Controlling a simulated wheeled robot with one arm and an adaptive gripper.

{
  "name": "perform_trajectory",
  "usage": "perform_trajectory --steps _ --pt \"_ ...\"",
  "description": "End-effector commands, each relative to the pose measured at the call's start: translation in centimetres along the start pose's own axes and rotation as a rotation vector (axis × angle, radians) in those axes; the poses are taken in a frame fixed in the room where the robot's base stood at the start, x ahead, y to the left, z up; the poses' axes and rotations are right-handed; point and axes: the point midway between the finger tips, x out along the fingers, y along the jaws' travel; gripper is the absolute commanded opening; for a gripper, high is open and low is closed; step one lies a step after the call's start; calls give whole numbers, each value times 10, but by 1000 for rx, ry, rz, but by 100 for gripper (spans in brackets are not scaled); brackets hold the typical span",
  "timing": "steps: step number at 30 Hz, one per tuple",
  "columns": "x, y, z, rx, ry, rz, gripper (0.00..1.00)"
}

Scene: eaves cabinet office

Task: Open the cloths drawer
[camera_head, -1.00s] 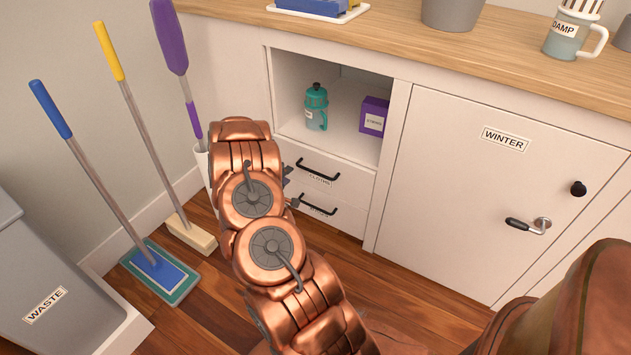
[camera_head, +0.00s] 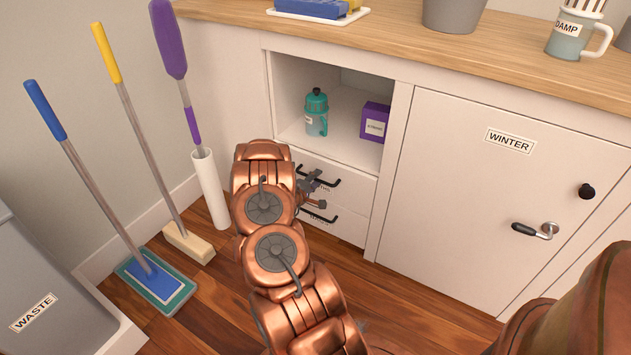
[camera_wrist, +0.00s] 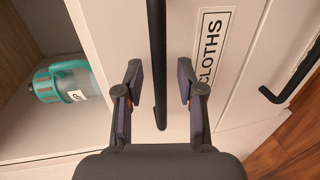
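The cloths drawer (camera_head: 345,183) is the upper of two white drawers under the open shelf, and it looks closed. Its label, "CLOTHS" (camera_wrist: 211,47), shows in the wrist view beside the black bar handle (camera_wrist: 157,60). The handle also shows in the head view (camera_head: 325,180), partly hidden by my gripper. My gripper (camera_wrist: 158,90) is open, with one finger on each side of the handle and a gap on both sides. In the head view my gripper (camera_head: 314,190) is at the drawer fronts, mostly hidden behind my arm.
A second drawer with a black handle (camera_head: 320,216) is below. A teal bottle (camera_head: 316,112) and purple box (camera_head: 374,122) stand on the shelf above. The "WINTER" door (camera_head: 480,190) is to the right. Mops and a waste bin (camera_head: 50,305) stand left.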

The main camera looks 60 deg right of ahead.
Motion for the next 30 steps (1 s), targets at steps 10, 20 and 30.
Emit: perform_trajectory --steps 10,20,30 --pt "3 0 0 0 1 0 35" --pt "2 0 -1 0 1 -1 1" --pt "2 0 -1 0 2 -1 0"
